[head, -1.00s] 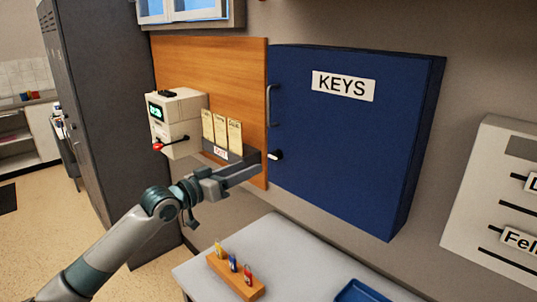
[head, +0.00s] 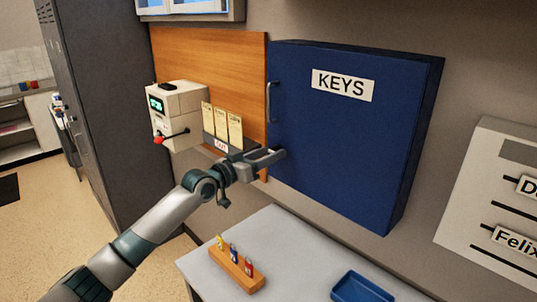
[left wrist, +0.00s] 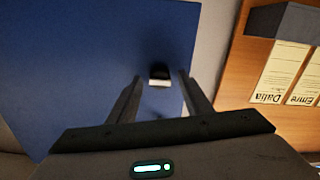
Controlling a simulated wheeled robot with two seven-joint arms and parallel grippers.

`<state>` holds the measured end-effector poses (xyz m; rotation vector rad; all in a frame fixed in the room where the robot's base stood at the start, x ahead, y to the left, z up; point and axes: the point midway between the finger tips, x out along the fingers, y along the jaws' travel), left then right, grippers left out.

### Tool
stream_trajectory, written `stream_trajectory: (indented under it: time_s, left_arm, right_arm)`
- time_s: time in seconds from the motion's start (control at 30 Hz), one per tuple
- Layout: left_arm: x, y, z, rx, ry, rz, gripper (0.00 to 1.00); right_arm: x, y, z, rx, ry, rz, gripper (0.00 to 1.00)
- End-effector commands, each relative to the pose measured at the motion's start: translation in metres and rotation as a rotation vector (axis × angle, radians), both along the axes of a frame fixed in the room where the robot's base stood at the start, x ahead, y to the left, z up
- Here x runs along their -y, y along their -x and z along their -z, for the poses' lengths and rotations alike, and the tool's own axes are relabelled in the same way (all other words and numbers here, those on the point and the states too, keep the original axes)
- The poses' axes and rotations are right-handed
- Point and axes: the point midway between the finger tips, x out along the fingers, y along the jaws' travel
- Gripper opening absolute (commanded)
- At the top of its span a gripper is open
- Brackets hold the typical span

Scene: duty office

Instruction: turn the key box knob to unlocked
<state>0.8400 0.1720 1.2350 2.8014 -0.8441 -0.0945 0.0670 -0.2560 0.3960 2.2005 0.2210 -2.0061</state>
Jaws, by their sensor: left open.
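The blue key box (head: 345,135) labelled KEYS hangs on the wall, its door shut, with a handle (head: 269,102) at its left edge. My left gripper (head: 278,157) is at the lower left of the door and hides the knob in the head view. In the left wrist view the knob (left wrist: 159,75), black with a white part, sits between the fingers of my open left gripper (left wrist: 158,82). The fingers stand on either side of it, with a gap showing on both sides. My right gripper is not in view.
Left of the box are a time clock (head: 177,115) with a red-tipped lever and a card rack (head: 222,128) on a wooden board. Below, a desk (head: 285,240) holds a wooden block (head: 236,272) with coloured tags and a blue tray (head: 362,288).

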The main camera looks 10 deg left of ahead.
Motion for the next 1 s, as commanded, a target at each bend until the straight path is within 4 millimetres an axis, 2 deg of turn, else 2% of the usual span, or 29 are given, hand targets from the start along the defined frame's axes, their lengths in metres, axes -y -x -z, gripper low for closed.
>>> stream_trajectory:
  time_s: [0.03, 0.17, 0.2, 0.57, 1.0]
  left_arm:
    - [0.000, 0.000, 0.000, 0.000, 0.000, 0.000, 0.38]
    - [0.000, 0.000, 0.000, 0.000, 0.000, 0.000, 0.07]
    - [0.000, 0.000, 0.000, 0.000, 0.000, 0.000, 0.05]
    - [-0.001, 0.000, 0.001, 0.018, -0.027, 0.000, 0.05]
    - [-0.001, 0.000, 0.004, 0.159, -0.240, -0.001, 0.05]
  right_arm:
    - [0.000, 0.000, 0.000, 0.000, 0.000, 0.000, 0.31]
    - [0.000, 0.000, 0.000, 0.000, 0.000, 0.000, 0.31]
    - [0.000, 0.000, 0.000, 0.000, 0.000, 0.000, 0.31]
    - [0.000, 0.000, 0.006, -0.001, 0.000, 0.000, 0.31]
    - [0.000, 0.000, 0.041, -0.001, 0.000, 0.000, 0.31]
